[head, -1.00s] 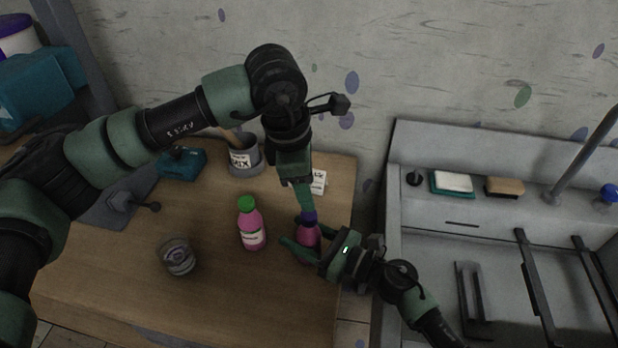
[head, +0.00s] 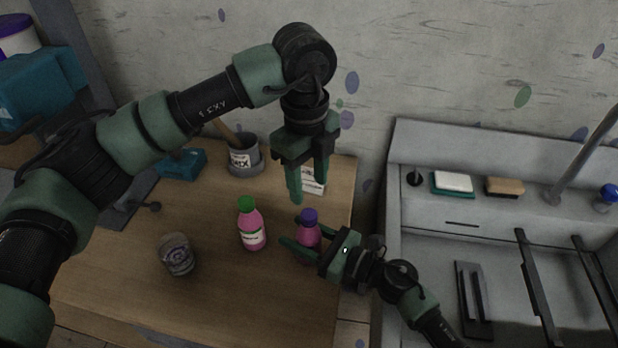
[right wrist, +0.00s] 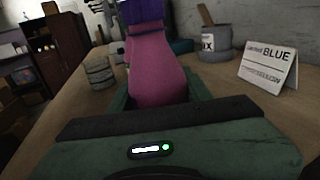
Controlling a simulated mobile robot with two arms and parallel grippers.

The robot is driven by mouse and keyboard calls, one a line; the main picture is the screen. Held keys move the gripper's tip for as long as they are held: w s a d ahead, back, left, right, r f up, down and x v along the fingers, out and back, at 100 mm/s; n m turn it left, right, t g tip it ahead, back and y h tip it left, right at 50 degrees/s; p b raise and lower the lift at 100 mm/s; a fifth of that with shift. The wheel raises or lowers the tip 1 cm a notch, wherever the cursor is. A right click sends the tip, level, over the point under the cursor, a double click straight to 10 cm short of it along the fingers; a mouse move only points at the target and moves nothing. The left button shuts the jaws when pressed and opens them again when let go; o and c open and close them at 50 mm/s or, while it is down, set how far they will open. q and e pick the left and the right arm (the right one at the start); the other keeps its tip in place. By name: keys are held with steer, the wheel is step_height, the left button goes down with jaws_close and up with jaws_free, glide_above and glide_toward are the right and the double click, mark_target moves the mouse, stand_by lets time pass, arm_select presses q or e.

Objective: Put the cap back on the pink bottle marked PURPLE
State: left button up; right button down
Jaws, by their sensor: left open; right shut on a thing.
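The pink bottle (head: 308,239) stands upright near the right edge of the wooden table, with a purple cap (head: 309,216) on its neck. No marking can be read on it. In the right wrist view the bottle (right wrist: 157,72) fills the middle, with the cap (right wrist: 142,10) cut off at the top edge. My right gripper (head: 306,249) is shut on the bottle from the right side. My left gripper (head: 309,192) is open and empty above and behind the cap, apart from it.
A second pink bottle with a green cap (head: 250,225) stands to the left. A glass jar (head: 178,254), a MIX pot (head: 243,158) and a teal block (head: 181,164) are on the table. A white BLUE card (right wrist: 268,66) stands behind. A sink (head: 440,225) is at right.

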mark_target(309, 214)
arm_select(q)
steer(key=n, duration=0.6)
steer(key=shift+s+r+n, duration=0.1)
steer(key=shift+r+n, duration=0.1)
steer(key=shift+n, duration=0.1)
steer(key=shift+f, duration=0.1)
steer(key=shift+f, duration=3.9)
